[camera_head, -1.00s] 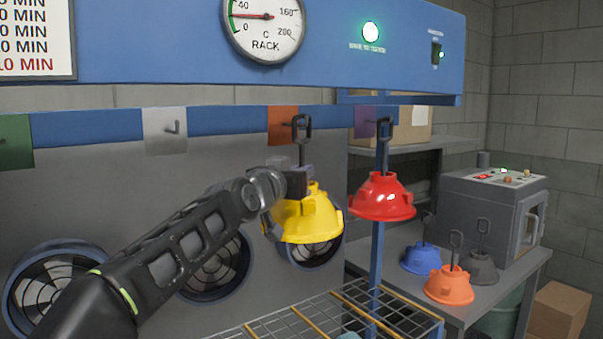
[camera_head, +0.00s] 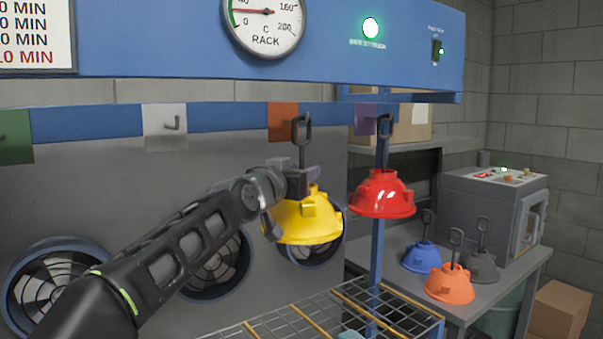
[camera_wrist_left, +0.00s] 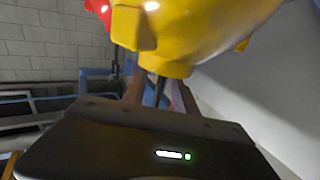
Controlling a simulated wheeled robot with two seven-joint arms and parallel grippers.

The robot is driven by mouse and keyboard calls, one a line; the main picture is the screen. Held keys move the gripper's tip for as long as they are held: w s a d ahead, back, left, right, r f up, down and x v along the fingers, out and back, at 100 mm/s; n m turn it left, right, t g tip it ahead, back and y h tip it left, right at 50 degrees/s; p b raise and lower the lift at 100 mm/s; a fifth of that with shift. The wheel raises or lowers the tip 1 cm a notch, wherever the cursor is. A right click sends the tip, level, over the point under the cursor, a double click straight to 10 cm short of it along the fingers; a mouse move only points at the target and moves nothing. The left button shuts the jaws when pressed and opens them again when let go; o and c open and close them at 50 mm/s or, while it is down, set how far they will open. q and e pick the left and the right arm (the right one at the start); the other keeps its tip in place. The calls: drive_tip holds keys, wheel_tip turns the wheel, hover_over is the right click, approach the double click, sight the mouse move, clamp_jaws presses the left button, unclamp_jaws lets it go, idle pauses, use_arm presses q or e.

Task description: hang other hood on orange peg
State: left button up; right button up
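The yellow hood (camera_head: 309,220) hangs upright from a black stem with a loop handle (camera_head: 301,130) on top. My left gripper (camera_head: 299,181) is shut on the stem, just above the dome. In the left wrist view the yellow hood (camera_wrist_left: 190,30) fills the top, with its stem between the fingers (camera_wrist_left: 160,95). The orange plate (camera_head: 283,122) is on the blue rail; the loop overlaps its right side. The orange peg is hidden behind the loop, so I cannot tell whether the loop is around it. My right gripper is out of view.
A red hood (camera_head: 382,196) hangs at the purple plate (camera_head: 365,119), close right of the yellow one. The white plate's peg (camera_head: 172,123) is bare. Blue (camera_head: 421,257), orange (camera_head: 449,285) and grey (camera_head: 482,266) hoods stand on the side table. A wire rack (camera_head: 340,312) lies below.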

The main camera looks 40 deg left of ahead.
use_arm(q)
drive_tip(key=shift+f, duration=0.1)
drive_tip(key=b+v, duration=0.1)
drive_tip(key=v, duration=0.6)
drive_tip(key=shift+b, duration=0.35)
drive_tip(key=shift+s+d, duration=0.1)
drive_tip(key=shift+s, duration=0.3)
